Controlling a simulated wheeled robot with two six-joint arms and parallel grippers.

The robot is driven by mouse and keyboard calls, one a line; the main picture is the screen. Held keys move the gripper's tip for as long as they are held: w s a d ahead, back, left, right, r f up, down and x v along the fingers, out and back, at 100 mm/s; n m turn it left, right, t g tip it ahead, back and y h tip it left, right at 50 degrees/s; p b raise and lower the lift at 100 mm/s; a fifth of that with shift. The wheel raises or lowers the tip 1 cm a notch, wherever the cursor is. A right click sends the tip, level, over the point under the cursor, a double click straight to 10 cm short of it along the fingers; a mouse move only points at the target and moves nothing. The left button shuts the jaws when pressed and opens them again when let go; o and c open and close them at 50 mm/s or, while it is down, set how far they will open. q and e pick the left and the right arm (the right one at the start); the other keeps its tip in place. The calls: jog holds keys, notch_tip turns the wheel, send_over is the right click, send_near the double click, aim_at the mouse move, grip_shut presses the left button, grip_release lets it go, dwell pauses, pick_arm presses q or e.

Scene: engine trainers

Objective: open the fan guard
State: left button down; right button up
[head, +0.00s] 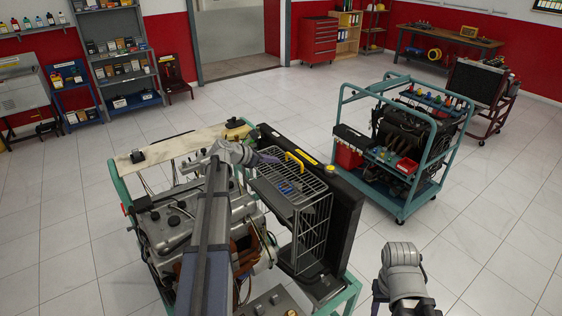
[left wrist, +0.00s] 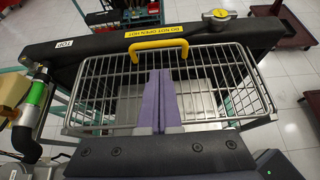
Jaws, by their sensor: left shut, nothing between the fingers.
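The fan guard (head: 317,222) is a grey wire cage on the engine trainer, against the black radiator (head: 346,205). Its yellow handle (head: 293,162) is at the top edge beside the radiator. In the left wrist view the guard's wire mesh (left wrist: 225,85) spreads to both sides of my fingers, with the yellow handle (left wrist: 158,42) just beyond the tips. My left gripper (head: 272,159) is shut and empty over the guard's top, close to the handle; whether it touches is unclear. My right gripper (head: 378,293) is low in the head view, right of the trainer, its fingers mostly hidden.
The engine (head: 170,222) stands left of the guard. A radiator cap (left wrist: 218,16) and a hose with a green band (left wrist: 35,98) flank the guard. A second engine on a teal cart (head: 437,178) stands behind on the right. Tiled floor between the carts is clear.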

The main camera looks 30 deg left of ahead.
aim_at(289, 169)
pick_arm(q)
jog(key=b+x, duration=0.3)
jog(key=x, duration=0.5)
jog(key=shift+w+f+b, duration=0.1)
jog(key=shift+f+b, duration=0.15)
jog(key=shift+b, duration=0.1)
jog(key=shift+w+d+f, duration=0.15)
jog(key=shift+w+d, duration=0.05)
jog(key=shift+w, duration=0.15)
jog(key=shift+s+r+t+b, duration=0.15)
jog(key=shift+r+t+b, duration=0.15)
jog(key=shift+b, duration=0.15)
